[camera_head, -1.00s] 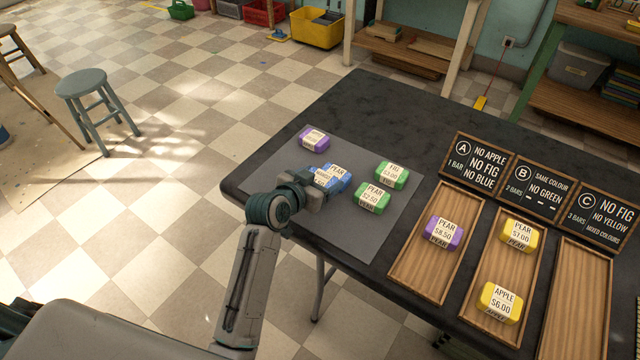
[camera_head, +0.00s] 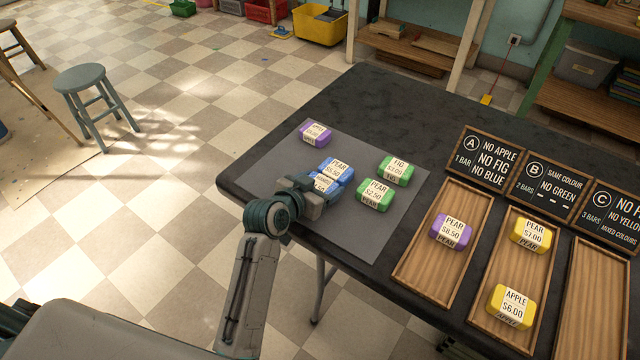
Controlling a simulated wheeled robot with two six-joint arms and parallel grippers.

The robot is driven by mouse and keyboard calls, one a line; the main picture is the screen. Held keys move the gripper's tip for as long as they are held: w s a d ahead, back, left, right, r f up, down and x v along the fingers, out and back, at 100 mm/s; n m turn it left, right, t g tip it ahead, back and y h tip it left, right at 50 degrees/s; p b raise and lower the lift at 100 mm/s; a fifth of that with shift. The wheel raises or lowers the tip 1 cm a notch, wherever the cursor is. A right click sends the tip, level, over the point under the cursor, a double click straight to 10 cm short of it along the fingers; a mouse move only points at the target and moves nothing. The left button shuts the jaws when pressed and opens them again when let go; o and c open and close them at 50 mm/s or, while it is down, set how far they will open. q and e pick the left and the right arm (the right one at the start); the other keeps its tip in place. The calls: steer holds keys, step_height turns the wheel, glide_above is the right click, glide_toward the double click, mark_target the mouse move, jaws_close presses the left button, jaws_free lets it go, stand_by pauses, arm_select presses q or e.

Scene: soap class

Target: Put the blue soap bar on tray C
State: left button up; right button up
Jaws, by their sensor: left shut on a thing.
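My left gripper (camera_head: 316,196) is shut on a blue soap bar (camera_head: 325,184) at the front left of the grey mat. The gripper hides much of this bar, and its label is only partly readable. I cannot tell whether it is clear of the mat. A second blue bar (camera_head: 338,171), labelled PEAR $5.50, sits right behind it. Tray C (camera_head: 592,305) is an empty wooden tray at the right, partly cut off by the frame. Its sign (camera_head: 615,222) reads C, 3 bars, mixed colours, and is cut off at the right. My right gripper is not in view.
On the mat (camera_head: 352,233) are a purple bar (camera_head: 314,133) and green bars labelled FIG (camera_head: 396,170) and PEAR (camera_head: 375,195). Tray A (camera_head: 425,277) holds a purple bar (camera_head: 451,231). Tray B (camera_head: 499,262) holds two yellow bars (camera_head: 530,235). The back of the dark table is clear.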

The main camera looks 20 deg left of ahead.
arm_select(q)
steer(key=shift+f, duration=0.1)
steer(key=o, duration=1)
